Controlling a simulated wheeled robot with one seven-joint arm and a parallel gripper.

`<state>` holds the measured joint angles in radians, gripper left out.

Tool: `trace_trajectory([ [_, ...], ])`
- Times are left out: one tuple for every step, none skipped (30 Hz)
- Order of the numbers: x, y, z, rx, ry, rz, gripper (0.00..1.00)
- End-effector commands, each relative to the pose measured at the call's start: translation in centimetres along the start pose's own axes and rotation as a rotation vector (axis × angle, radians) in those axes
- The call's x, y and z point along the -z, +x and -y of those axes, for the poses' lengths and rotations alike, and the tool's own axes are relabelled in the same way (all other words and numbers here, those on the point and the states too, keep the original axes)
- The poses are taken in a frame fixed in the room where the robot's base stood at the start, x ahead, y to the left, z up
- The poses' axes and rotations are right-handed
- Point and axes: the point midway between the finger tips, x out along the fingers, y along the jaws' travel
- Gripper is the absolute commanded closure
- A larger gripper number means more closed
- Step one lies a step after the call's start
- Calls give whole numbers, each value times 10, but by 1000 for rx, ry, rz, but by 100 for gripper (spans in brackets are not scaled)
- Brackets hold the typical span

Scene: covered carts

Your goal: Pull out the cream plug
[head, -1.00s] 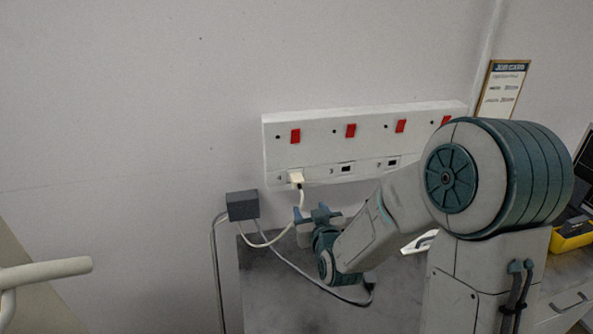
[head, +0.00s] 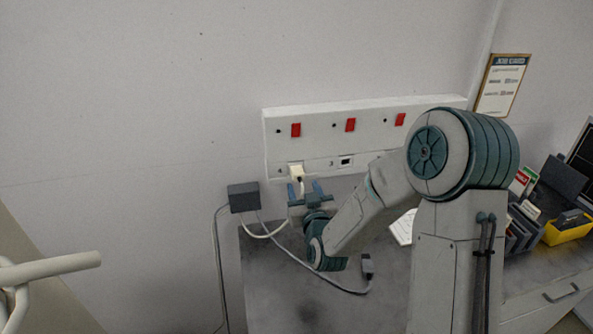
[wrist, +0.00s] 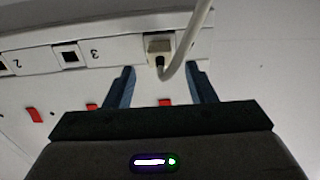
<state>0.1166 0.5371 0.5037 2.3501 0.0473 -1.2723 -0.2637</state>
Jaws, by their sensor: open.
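The cream plug (head: 296,171) sits in the leftmost socket of the white wall strip (head: 230,0). My gripper (head: 305,188) is just below and in front of the plug, with its blue fingers pointing up towards the strip. In the wrist view the plug (wrist: 160,46) shows between and beyond the two open fingertips of my gripper (wrist: 163,72). The fingers look apart from the plug, and nothing is between them except the view of its white cable (wrist: 190,45). The cable hangs from the plug and curves down.
A dark grey box (head: 243,197) is on the wall left of my gripper, with cables running from it. A grey worktop (head: 290,290) lies below, with a dark connector (head: 367,266) on it. A yellow tray (head: 568,232) and other items stand at the right.

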Motion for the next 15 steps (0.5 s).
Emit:
trace_trajectory([
  [3,8,0,0,3,0,50],
  [3,13,0,0,3,1,50],
  [3,19,0,0,3,0,50],
  [3,23,0,0,3,1,50],
  [3,28,0,0,2,1,50],
  [-3,33,1,1,0,-3,50],
  [-3,37,1,1,0,-4,50],
  [-3,41,0,1,0,-3,50],
  [-3,45,0,0,0,-3,50],
  [-3,48,0,0,0,-2,50],
  [-3,51,0,0,0,-2,50],
  [-3,55,0,0,0,-2,50],
  [-2,57,0,1,0,-1,50],
  [-2,59,0,1,0,-1,50],
  [-2,61,0,1,0,-1,50],
])
